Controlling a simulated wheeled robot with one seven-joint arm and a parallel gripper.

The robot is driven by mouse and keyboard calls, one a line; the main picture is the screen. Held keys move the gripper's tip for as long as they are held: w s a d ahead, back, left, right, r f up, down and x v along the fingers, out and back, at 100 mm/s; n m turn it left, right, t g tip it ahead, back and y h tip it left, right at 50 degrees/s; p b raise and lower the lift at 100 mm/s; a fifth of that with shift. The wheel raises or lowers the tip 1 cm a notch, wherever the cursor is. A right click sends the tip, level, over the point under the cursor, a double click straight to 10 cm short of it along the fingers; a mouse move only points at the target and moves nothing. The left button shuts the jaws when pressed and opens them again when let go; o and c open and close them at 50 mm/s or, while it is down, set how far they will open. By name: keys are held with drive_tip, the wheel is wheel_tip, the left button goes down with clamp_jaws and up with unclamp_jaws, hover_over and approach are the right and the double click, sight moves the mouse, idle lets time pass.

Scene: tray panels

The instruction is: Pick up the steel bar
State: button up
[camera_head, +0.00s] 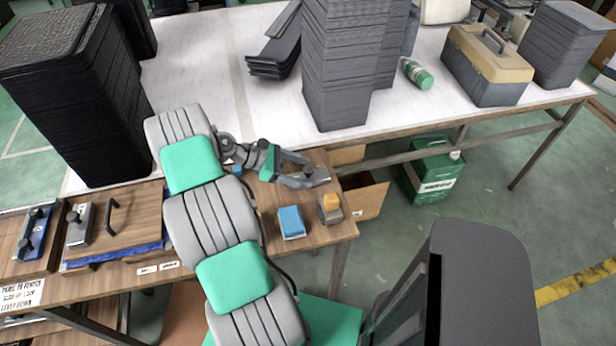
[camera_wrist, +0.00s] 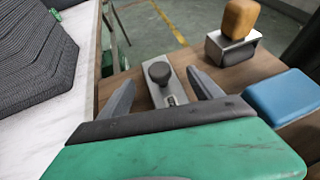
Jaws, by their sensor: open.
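A grey steel bar with a round black knob (camera_wrist: 167,94) lies on the wooden table top in the wrist view, between and just beyond my fingers. In the head view its grey end (camera_head: 320,176) shows near the table's right edge, partly hidden by my gripper (camera_head: 306,172). My gripper is open, with one finger on each side of the bar in the wrist view (camera_wrist: 161,76). I see a gap on both sides, and nothing is held. Whether the fingertips are down at the bar's height cannot be told.
A blue block (camera_head: 291,222) and a metal block with an orange-brown top (camera_head: 331,209) stand close by on the wooden table. Dark panel stacks (camera_head: 345,60) stand on the white table behind. Another grey plate with a knob (camera_head: 80,224) is at the left.

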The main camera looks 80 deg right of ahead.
drive_tip(key=shift+x, duration=1.2)
drive_tip(key=shift+w, duration=0.1)
clamp_jaws()
drive_tip(key=shift+r, duration=0.1)
